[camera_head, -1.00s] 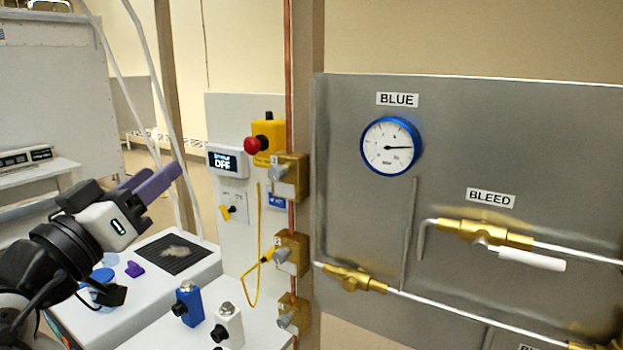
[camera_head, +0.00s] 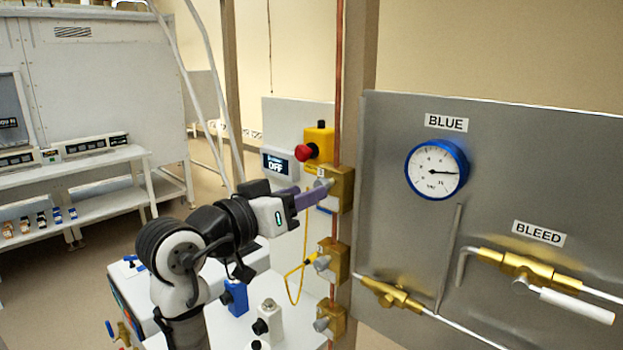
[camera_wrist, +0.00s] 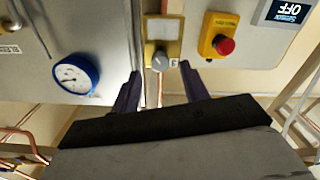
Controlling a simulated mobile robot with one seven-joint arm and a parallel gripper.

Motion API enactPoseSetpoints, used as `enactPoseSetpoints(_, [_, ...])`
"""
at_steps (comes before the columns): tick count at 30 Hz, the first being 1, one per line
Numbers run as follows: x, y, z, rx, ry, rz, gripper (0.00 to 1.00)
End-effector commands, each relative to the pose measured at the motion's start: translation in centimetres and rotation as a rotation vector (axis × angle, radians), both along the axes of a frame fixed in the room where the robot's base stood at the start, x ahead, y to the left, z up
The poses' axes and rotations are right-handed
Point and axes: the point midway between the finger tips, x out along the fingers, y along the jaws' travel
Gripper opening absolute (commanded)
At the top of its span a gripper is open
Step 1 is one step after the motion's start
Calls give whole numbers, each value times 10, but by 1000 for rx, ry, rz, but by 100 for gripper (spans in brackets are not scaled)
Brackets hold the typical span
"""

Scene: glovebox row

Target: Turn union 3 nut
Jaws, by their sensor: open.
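Union 3 is the top brass block (camera_head: 343,190) on the copper pipe, with a grey round nut (camera_head: 322,183) on its front. In the wrist view the block (camera_wrist: 162,28) and its grey nut (camera_wrist: 160,62) lie ahead, between the lines of my two fingers, with a small number tag beside the nut. My gripper (camera_head: 314,198) is open, its purple fingers reaching toward the nut from the left.
Two more brass unions (camera_head: 335,262) (camera_head: 330,320) sit below on the same pipe. A yellow box with a red button (camera_head: 306,152) is close behind the top union. The steel panel with the blue gauge (camera_head: 437,169) stands to the right. A yellow cord (camera_head: 293,290) hangs below.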

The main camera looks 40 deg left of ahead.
Motion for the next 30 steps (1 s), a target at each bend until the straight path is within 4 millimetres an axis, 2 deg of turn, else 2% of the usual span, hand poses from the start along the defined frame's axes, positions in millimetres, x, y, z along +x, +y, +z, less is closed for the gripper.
enactPoseSetpoints(3, [17, -2, 2, -3, 1, -1, 45])
enactPoseSetpoints(6, [25, -3, 1, -2, 0, 1, 45])
enactPoseSetpoints(17, [30, -4, -1, 0, -1, 1, 45])
enactPoseSetpoints(27, [30, -4, 0, 0, -1, 1, 2])
enactPoseSetpoints(30, [30, -4, 0, 1, -1, 1, 0])
